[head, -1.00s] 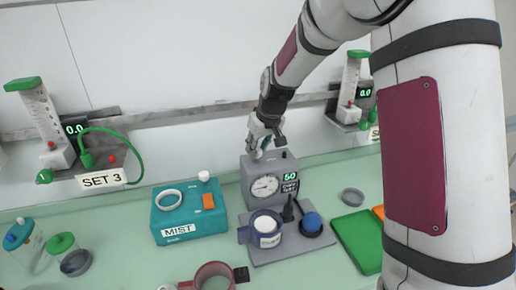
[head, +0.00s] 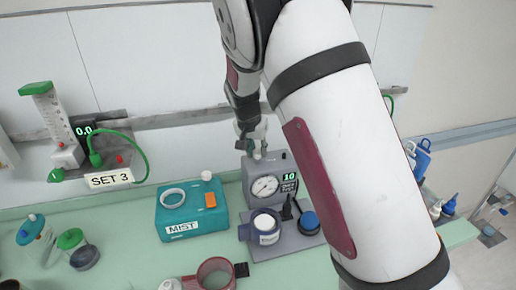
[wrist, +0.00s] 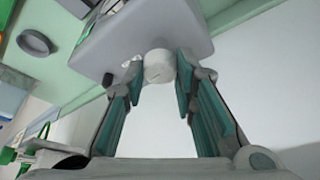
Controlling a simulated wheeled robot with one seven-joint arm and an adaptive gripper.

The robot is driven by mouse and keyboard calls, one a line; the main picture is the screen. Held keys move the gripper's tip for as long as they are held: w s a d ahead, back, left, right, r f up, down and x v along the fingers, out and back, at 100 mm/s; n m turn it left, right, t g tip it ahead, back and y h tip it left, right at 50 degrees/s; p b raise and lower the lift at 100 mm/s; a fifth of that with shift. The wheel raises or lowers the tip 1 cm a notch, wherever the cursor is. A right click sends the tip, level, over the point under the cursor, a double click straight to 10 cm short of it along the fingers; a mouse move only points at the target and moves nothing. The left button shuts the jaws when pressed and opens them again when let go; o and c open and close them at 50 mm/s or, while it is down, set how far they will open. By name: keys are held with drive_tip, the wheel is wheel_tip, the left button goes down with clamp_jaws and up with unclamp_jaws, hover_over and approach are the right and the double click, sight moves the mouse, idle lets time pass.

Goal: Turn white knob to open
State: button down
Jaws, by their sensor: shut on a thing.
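A grey box (head: 254,172) with a round dial gauge (head: 265,187) and a green display (head: 289,177) reading 10 stands on the counter. The white knob (wrist: 158,66) is on the box and shows as a short round cylinder in the wrist view. My gripper (head: 256,147) is at the top of the box in the head view. In the wrist view its two teal-padded fingers are on either side of the knob, shut on it. In the head view the fingers mostly hide the knob.
A teal MIST box (head: 190,215) with a white cap is left of the grey box. A blue-rimmed cup (head: 262,232) and a blue bulb (head: 309,221) stand in front. A maroon cup (head: 214,275) is nearer. The SET 3 flowmeter (head: 52,125) is on the left wall.

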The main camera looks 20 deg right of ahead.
drive_tip(key=shift+m, duration=0.7)
drive_tip(key=shift+g, duration=0.3)
drive_tip(key=c, duration=1.3)
unclamp_jaws()
drive_tip(key=shift+f, duration=0.1)
drive_tip(key=shift+c, duration=0.2)
drive_tip(key=v, duration=1.2)
drive_tip(key=shift+a, duration=0.25)
drive_tip(key=shift+s, duration=0.1)
